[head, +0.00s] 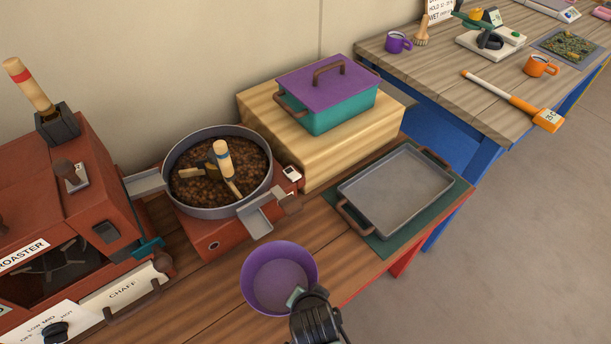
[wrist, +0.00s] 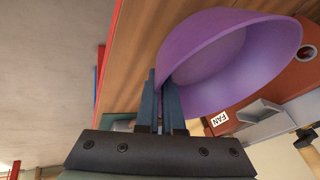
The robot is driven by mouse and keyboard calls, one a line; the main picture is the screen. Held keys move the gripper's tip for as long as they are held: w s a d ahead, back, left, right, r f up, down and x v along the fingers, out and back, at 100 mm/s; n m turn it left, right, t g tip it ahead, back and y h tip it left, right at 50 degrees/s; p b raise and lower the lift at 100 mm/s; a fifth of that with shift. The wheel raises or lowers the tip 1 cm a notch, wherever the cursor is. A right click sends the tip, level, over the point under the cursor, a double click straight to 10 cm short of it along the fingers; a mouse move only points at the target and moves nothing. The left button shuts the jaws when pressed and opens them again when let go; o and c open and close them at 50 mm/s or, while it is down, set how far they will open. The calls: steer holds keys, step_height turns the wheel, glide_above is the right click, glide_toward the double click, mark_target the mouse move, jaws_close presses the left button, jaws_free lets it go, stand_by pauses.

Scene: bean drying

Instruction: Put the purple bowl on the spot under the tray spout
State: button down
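The purple bowl (head: 262,262) is empty and upright near the bench's front edge, in front of the round cooling tray (head: 170,192) and its spout (head: 257,220). My gripper (head: 298,296) is at the bowl's front right rim, with one fingertip showing inside the bowl. In the wrist view, my gripper's fingers (wrist: 163,100) are close together with the wall of the bowl (wrist: 225,75) between them. I cannot tell whether the bowl touches the bench. The spot under the spout is not clearly visible.
The red roaster (head: 85,190) stands at left. A wooden block (head: 270,125) bears a teal pot with a purple lid (head: 330,95). A grey metal tray (head: 395,190) lies on a green mat at right. Another bench with a purple mug (head: 397,42) is behind.

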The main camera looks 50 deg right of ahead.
mark_target(306, 280)
steer(key=w+d, duration=0.2)
steer(key=shift+w+d, duration=0.4)
steer(key=shift+w+d+f, duration=0.15)
steer(key=shift+w+d, duration=0.05)
steer(key=shift+d, duration=0.05)
steer(key=shift+f, duration=1.55)
steer(key=shift+f, duration=0.15)
steer(key=c, duration=1.1)
jaws_free()
steer(key=shift+s+a, duration=0.1)
steer(key=shift+o, duration=0.2)
steer(key=shift+r, duration=0.2)
steer(key=p+v, duration=0.1)
steer(key=v, duration=1)
steer(key=shift+s+a+r+p, duration=0.15)
steer(key=shift+s+r+p, duration=0.05)
steer(key=shift+r+p, duration=0.15)
